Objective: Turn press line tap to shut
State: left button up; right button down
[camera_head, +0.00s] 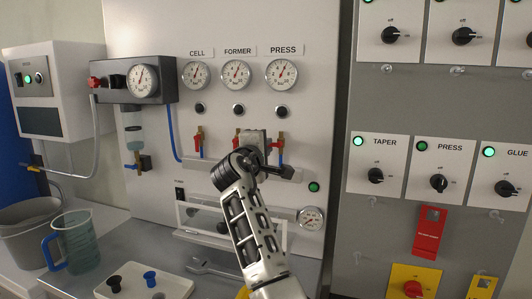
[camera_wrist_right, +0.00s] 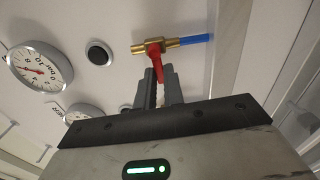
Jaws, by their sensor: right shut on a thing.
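The press line tap (camera_head: 281,139) is on the panel below the PRESS gauge (camera_head: 281,74), partly hidden by my right gripper (camera_head: 271,146). In the right wrist view, the tap's brass body (camera_wrist_right: 153,45) joins a blue hose (camera_wrist_right: 197,39). Its red handle (camera_wrist_right: 155,62) points away from the body, roughly crosswise to the pipe. My right gripper (camera_wrist_right: 158,84) is shut on this handle, with a dark finger on each side. My left gripper is out of view.
The cell tap (camera_head: 198,141) and former tap (camera_head: 237,138) stand to the left. A small gauge (camera_head: 311,218) is below right. A switch panel (camera_head: 377,165) stands to the right. A jug (camera_head: 75,245) and white tray (camera_head: 180,285) sit lower left.

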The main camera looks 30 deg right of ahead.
jog(key=shift+m, duration=0.4)
jog(key=c, duration=1.5)
grip_release()
jog(key=shift+r, duration=0.1)
pick_arm(q)
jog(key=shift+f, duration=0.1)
jog(key=b, duration=0.1)
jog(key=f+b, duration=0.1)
jog(key=b, duration=0.1)
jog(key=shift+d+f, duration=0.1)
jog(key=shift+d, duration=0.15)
pick_arm(e)
jog(key=v, duration=1.6)
